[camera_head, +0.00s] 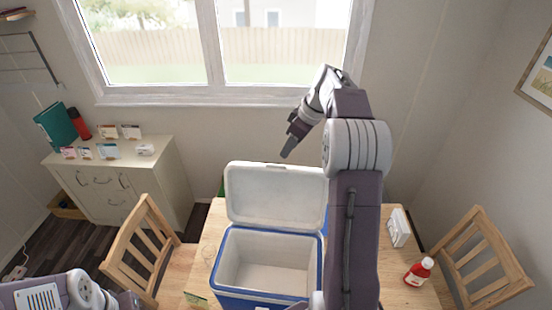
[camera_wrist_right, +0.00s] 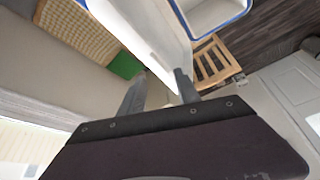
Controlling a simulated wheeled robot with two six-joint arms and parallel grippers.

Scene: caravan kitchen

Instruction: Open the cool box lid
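The cool box (camera_head: 229,270) is blue with a white interior and stands on the wooden table. Its white lid (camera_head: 275,195) is open, standing up at the back edge, and the inside looks empty. My right gripper (camera_head: 290,147) is above and behind the lid's top edge, pointing down. In the right wrist view the two fingers (camera_wrist_right: 160,88) are apart with nothing seen between them. The lid (camera_wrist_right: 150,35) lies just beyond the fingertips; I cannot tell whether they touch. The cool box (camera_wrist_right: 205,14) also shows there. Only part of my left arm shows at the lower left; its fingers are out of view.
Wooden chairs flank the table, left (camera_head: 146,250) and right (camera_head: 478,262). A cabinet (camera_head: 112,185) with small items stands left. The window (camera_head: 215,50) is behind.

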